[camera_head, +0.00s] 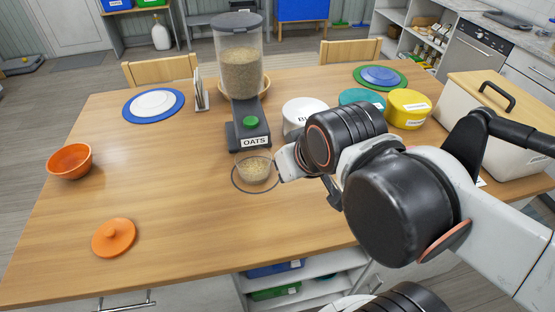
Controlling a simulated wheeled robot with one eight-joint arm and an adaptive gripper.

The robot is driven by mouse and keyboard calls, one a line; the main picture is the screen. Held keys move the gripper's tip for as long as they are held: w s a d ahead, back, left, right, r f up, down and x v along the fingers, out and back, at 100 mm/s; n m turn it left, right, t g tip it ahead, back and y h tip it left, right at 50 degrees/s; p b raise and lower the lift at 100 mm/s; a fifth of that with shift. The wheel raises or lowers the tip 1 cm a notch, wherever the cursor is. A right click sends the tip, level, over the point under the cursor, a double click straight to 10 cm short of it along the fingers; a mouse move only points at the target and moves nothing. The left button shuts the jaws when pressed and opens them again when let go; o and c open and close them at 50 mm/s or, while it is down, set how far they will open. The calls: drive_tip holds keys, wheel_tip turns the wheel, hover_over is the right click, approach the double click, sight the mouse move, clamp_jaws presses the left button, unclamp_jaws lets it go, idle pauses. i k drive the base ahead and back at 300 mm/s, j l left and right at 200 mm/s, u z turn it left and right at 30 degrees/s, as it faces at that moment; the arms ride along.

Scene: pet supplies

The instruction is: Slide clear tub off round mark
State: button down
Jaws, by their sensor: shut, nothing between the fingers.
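On the wooden table (170,200), an orange bowl (70,161) and an orange lid (114,237) lie left. White (301,108), teal (361,96) and yellow (408,108) containers stand right of the dispenser. A cream bin (500,120) stands far right. The table left of the tub is clear.

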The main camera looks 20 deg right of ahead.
sight(252, 163)
drive_tip(key=z, duration=2.05)
drive_tip(key=k+j, duration=0.35)
drive_tip(key=k, duration=0.2)
drive_tip(key=k+j, duration=0.35)
drive_tip(key=k, duration=0.2)
